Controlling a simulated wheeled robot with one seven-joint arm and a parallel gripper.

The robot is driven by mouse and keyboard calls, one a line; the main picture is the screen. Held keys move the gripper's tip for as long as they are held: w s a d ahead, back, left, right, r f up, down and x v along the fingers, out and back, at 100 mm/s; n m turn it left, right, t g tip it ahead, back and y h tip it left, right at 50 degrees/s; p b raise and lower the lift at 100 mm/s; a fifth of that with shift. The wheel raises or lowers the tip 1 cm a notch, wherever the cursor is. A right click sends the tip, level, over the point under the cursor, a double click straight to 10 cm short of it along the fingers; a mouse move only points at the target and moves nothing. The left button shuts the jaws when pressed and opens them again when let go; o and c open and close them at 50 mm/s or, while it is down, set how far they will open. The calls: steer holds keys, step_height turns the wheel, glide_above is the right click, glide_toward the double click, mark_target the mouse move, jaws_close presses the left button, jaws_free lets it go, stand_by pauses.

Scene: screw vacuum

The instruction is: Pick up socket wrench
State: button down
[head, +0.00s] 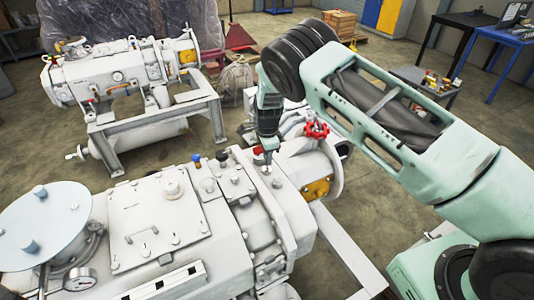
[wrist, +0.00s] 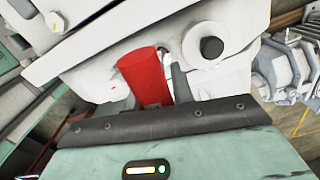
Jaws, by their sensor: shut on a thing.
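My gripper (head: 267,156) points down over the top of the white vacuum pump (head: 150,215) in the head view. It is shut on the socket wrench, whose red handle (wrist: 143,72) shows close up in the wrist view, in front of the gripper body. A small bit of red (head: 258,150) shows beside the fingers in the head view. The rest of the wrench is hidden. A grey finger (wrist: 180,80) is right of the handle. I cannot tell whether the wrench touches the pump.
A red valve handwheel (head: 316,130) is close to the right of my gripper. A round lid (head: 45,225) and gauge (head: 80,279) are at the lower left. A second pump (head: 125,75) stands behind on a frame. Open floor lies between the machines.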

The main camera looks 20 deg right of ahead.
steer(key=shift+r, duration=0.1)
step_height(320, 180, up, 10)
steer(key=b, duration=0.4)
stand_by(2.5)
